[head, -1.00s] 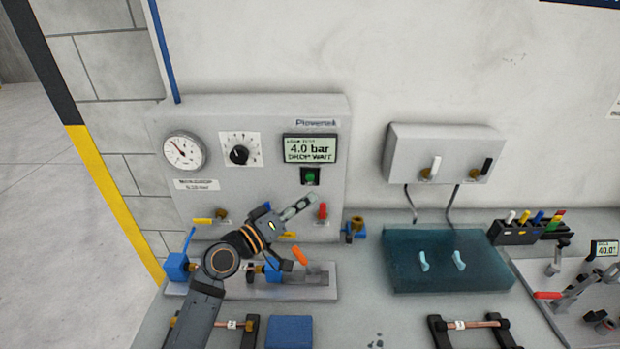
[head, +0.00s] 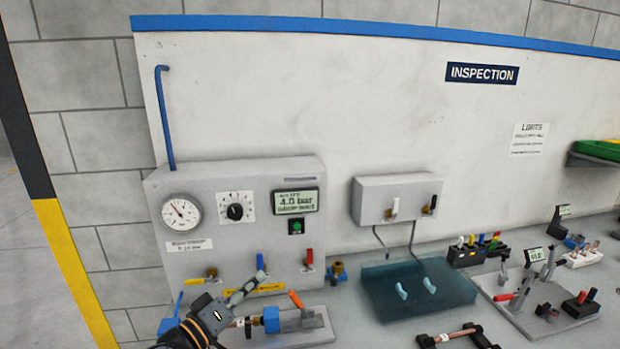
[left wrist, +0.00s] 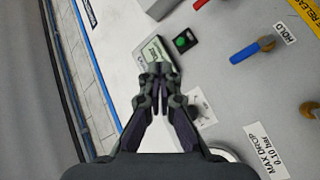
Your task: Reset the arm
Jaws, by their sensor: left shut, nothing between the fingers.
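My left gripper (head: 247,290) is in front of the lower part of the grey test panel (head: 165,220), over the blue clamp fixture (head: 270,320). It is shut and empty. In the left wrist view my left gripper (left wrist: 160,82) has its fingertips together, with the panel's display (left wrist: 152,52) and green button (left wrist: 183,42) beyond them. A copper tube (head: 242,322) shows partly beside the gripper in the fixture; my arm hides the rest. The right gripper is in neither view.
The panel carries a gauge (head: 181,213), a dial (head: 235,211) and a red lever (head: 309,257). A teal tank (head: 420,290) stands to the right. Another copper tube (head: 455,335) lies on a black holder at the front. Bare bench (head: 360,325) lies between them.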

